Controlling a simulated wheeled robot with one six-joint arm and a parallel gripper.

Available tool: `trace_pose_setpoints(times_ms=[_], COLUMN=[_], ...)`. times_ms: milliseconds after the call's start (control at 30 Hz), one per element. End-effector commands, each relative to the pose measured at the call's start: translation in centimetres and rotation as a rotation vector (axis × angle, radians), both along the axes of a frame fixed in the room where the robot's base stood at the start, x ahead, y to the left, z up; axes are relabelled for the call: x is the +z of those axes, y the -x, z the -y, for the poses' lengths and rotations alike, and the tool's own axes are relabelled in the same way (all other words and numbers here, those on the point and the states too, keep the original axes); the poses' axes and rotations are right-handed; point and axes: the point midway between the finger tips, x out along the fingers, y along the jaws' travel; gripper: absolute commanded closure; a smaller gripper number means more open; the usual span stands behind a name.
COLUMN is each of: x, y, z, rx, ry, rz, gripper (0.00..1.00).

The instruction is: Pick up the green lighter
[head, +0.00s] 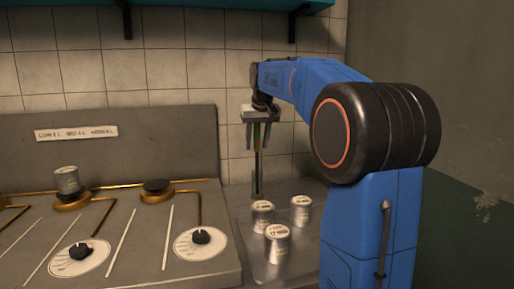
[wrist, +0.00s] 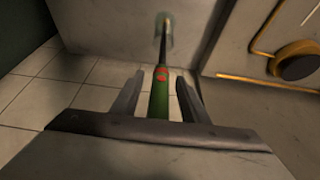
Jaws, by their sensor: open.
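The green lighter is long and thin, with a green handle marked by a red spot and a dark narrow stem. In the wrist view the lighter (wrist: 158,98) lies between the two fingers of my gripper (wrist: 158,88), with a gap on each side. In the head view the lighter (head: 256,168) stands upright behind the cans, near the tiled wall. My gripper (head: 262,125) is open around its upper part, and the arm reaches in from the right. The lighter's top end is partly hidden by the gripper.
Several cans stand near: three on the counter, (head: 263,215) being the rear left one, and another can (head: 68,180) on a burner of the stove (head: 145,225) at left. A teal shelf (head: 200,8) hangs above. The tiled wall (head: 140,70) is close behind my gripper.

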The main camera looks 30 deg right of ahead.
Motion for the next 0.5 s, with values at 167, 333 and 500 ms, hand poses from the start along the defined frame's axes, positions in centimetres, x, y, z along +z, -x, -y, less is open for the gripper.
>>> trace_pose_setpoints(times_ms=[167,333,500], x=[-0.01,-0.01,0.02], y=[-0.02,-0.01,0.0], z=[0.0,0.0,0.0], rx=[0.0,0.0,0.0], ry=[0.0,0.0,0.0], rz=[0.001,0.001,0.001], gripper=[0.59,0.95,1.0])
